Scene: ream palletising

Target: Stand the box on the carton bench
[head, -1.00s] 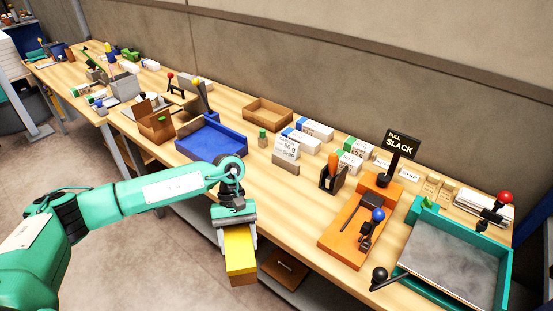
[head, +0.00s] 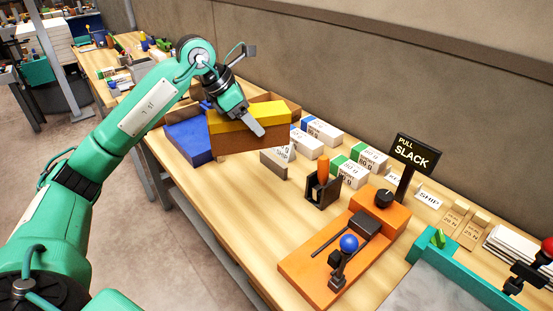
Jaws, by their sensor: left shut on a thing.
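My left gripper (head: 250,118) is shut on a box (head: 240,142) with a yellow top and brown sides. The box is held roughly level over the wooden bench (head: 225,215), beside the blue tray (head: 188,141). One grey finger lies across the box's near face; the other finger is hidden. I cannot tell whether the box's underside touches the bench or anything on it. My right gripper is not in view.
A brown open tray (head: 290,107) is partly hidden behind the box. A small SHIP sign (head: 275,162), several white packs (head: 352,172) and an orange fixture (head: 325,270) with a blue knob stand to the right. The bench's front left part is clear.

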